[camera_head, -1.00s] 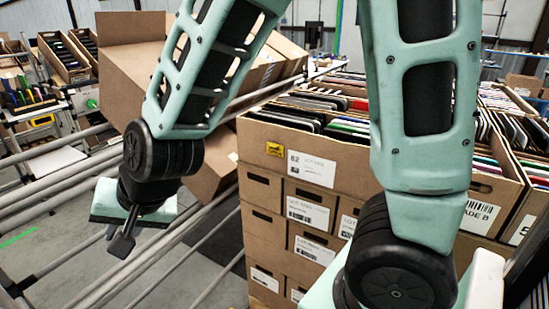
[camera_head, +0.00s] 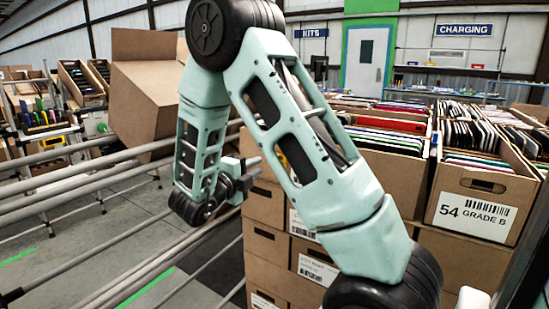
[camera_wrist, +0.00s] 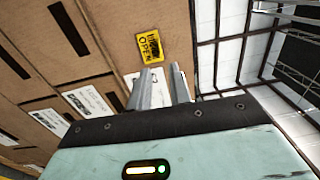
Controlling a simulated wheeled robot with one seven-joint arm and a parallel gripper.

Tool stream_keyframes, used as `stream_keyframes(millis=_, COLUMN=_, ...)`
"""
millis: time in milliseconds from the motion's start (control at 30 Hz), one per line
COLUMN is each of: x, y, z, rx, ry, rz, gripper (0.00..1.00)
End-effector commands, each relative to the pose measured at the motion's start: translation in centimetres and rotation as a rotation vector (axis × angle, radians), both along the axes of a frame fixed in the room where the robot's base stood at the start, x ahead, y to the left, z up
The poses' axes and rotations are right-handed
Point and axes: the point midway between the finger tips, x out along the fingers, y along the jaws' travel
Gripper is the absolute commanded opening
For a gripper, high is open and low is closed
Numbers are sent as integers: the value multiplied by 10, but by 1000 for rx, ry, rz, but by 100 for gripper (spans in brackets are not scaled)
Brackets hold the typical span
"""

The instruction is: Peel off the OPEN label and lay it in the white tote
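The OPEN label (camera_wrist: 150,47) is a small yellow sticker with black print, flat on a brown carton (camera_wrist: 105,30) in the wrist view. My gripper (camera_wrist: 162,69) has its two grey fingers apart with nothing between them. The fingertips lie just below the label in that view; whether they touch the carton I cannot tell. I do not see the white tote in either current view.
Stacked cartons (camera_head: 265,205) with white labels stand below the gripper. An open carton marked 54 GRADE B (camera_head: 478,205) is at the right. Grey rails (camera_head: 90,190) run along the left, with a large tilted carton (camera_head: 145,95) above them. Floor shows between the rails.

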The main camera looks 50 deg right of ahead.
Motion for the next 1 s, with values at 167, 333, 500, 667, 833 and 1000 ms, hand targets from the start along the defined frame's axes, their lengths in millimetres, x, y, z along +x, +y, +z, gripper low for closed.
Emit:
stream_keyframes(millis=167, x=1, y=-25, z=3, rx=1, ry=2, rz=-2, gripper=20)
stream_keyframes(millis=333, x=4, y=-49, z=4, rx=1, ry=2, rz=0, gripper=20)
stream_keyframes(millis=500, x=5, y=-69, z=-1, rx=1, ry=-1, rz=2, gripper=20)
stream_keyframes(millis=667, x=6, y=-81, z=1, rx=1, ry=0, rz=2, gripper=20)
stream_keyframes(millis=833, x=7, y=-85, z=2, rx=2, ry=1, rz=4, gripper=20)
stream_keyframes(millis=1000, x=7, y=-85, z=3, rx=2, ry=1, rz=4, gripper=20)
